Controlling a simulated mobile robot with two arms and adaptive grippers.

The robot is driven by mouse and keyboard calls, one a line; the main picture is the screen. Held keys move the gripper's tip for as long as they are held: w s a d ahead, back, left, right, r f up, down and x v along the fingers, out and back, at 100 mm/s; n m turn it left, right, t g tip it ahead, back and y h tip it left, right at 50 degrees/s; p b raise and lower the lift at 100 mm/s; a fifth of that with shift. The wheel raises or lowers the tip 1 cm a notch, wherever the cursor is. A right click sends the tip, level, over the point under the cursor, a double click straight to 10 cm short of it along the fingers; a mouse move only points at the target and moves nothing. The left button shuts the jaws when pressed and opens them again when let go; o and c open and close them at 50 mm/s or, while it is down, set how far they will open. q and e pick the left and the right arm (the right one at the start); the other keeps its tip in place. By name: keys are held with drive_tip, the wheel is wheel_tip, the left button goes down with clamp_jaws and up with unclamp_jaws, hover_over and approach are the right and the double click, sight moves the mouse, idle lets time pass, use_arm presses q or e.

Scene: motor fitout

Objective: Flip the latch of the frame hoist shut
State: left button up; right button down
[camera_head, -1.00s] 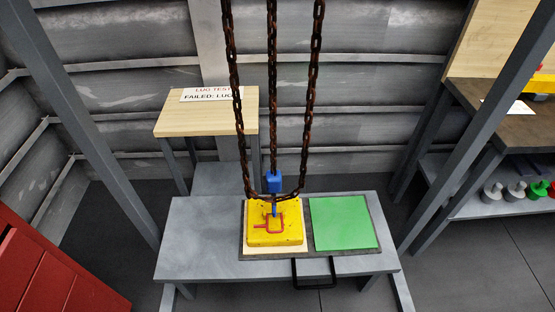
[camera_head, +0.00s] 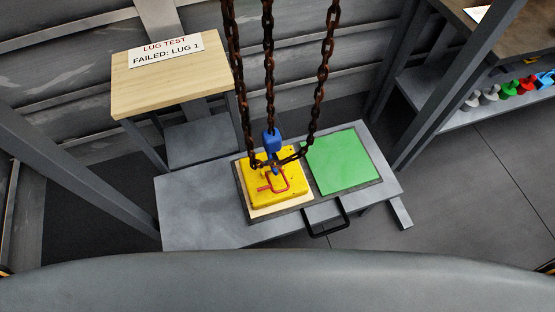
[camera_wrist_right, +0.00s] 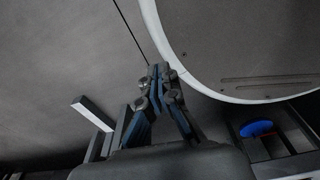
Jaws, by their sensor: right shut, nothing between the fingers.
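The frame hoist's rusty chains (camera_head: 268,70) hang down in the middle of the head view. A blue hook or latch piece (camera_head: 271,143) hangs on the middle chain, just above a yellow block (camera_head: 291,189). A red bent rod (camera_head: 274,181) lies on top of the yellow block. Whether the latch is open is too small to tell. My right gripper (camera_wrist_right: 160,72) shows in the right wrist view, shut and empty, away from the hoist. My left gripper is not in view.
The block sits on a tray with a black handle (camera_head: 327,224) beside a green pad (camera_head: 342,161), on a grey bench (camera_head: 195,205). A wooden stand (camera_head: 150,85) bears a sign (camera_head: 165,49) reading "LUG TEST FAILED: LUG 1". Grey posts flank the bench. Coloured pieces (camera_head: 507,89) line a right shelf.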

sight(278, 166)
drive_tip(key=w+a+r+n+t+y, duration=0.1)
drive_tip(key=w+a+r+t, duration=0.1)
drive_tip(key=w+a+r, duration=0.8)
drive_tip(key=w+a+r+n+t+y, duration=0.1)
drive_tip(key=w+a+r+t, duration=0.3)
drive_tip(key=w+r, duration=0.6)
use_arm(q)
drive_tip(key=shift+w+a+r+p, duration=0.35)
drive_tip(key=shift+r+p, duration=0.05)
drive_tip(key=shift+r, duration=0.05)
use_arm(e)
drive_tip(key=w+a+r+t, duration=0.1)
drive_tip(key=w+a+r, duration=0.2)
drive_tip(key=r, duration=0.9)
drive_tip(key=w+a+r+m+t+y, duration=0.1)
drive_tip(key=w+a+r, duration=0.3)
drive_tip(key=r, duration=0.9)
drive_tip(key=w+t, duration=0.1)
drive_tip(key=w, duration=0.2)
drive_tip(key=shift+w, duration=0.2)
drive_tip(key=shift+f, duration=0.1)
